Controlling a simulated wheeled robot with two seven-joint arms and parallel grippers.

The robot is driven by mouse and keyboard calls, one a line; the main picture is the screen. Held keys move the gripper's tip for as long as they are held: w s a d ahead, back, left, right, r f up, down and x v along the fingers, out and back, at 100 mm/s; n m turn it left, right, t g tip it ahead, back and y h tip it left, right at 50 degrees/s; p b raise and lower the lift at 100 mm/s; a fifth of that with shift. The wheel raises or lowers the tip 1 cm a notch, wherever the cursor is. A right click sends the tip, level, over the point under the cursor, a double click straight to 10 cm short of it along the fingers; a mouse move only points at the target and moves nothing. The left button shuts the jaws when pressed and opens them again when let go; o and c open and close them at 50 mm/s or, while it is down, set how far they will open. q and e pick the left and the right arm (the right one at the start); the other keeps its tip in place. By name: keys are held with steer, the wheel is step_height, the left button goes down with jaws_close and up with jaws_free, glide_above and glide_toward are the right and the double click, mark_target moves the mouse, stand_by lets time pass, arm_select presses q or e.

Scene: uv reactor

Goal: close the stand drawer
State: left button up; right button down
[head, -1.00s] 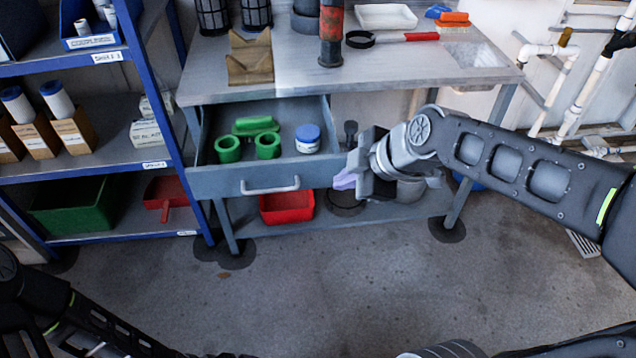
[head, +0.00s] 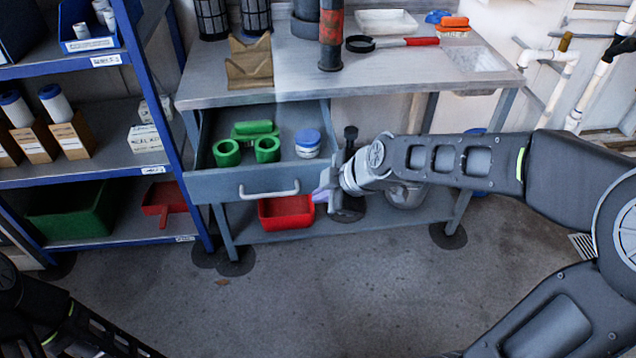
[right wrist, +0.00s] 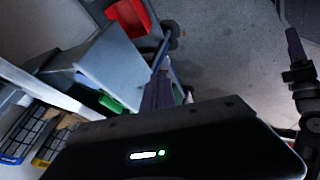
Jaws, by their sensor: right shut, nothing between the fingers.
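The stand drawer (head: 225,187) is pulled out under the worktop of the grey stand, with a pale bar handle (head: 269,189) on its front. Inside it lie green ring-like parts (head: 227,153), a green block and a white jar with a blue lid (head: 307,143). My right gripper (head: 321,194) is shut and empty, just right of the drawer front's right end, near its height. I cannot tell whether it touches the drawer. In the right wrist view, the drawer front (right wrist: 115,65) shows beyond the purplish fingers (right wrist: 158,92).
A red bin (head: 287,213) sits on the lower shelf below the drawer. A blue-framed shelf rack (head: 172,130) stands close on the left. The floor in front is clear.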

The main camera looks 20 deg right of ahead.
steer(key=shift+w+d+f, duration=0.15)
steer(key=shift+w+d, duration=0.05)
steer(key=shift+w, duration=0.9)
steer(key=shift+w+d+f, duration=0.1)
steer(key=shift+w+d, duration=0.1)
steer(key=shift+w, duration=0.85)
